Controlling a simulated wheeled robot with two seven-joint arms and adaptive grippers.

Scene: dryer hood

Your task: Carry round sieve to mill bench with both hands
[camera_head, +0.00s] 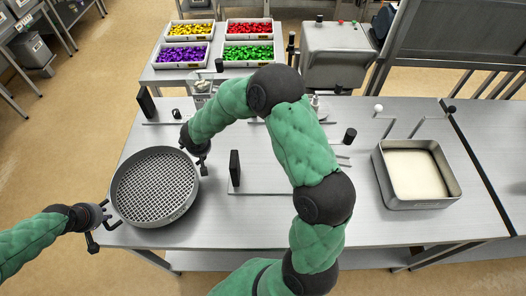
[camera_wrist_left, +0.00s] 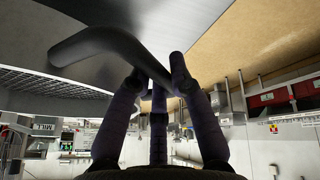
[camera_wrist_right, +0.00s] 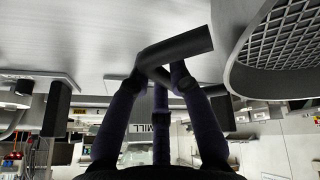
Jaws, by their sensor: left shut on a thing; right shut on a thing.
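The round sieve (camera_head: 155,187), a grey ring with a mesh floor, is at the left end of the steel bench (camera_head: 250,222) in the head view. My left gripper (camera_head: 104,216) is shut on the handle at its near left side; this handle (camera_wrist_left: 105,45) also shows in the left wrist view. My right gripper (camera_head: 201,158) is shut on the handle at its far right side; this handle (camera_wrist_right: 178,50) shows between the fingers in the right wrist view, with the mesh (camera_wrist_right: 290,38) beside it. I cannot tell whether the sieve touches the bench top.
A square pan (camera_head: 420,196) of pale material stands at the bench's right. Behind, trays of purple, yellow, red and green pieces (camera_head: 249,51) sit on a table beside a grey machine box (camera_head: 338,52).

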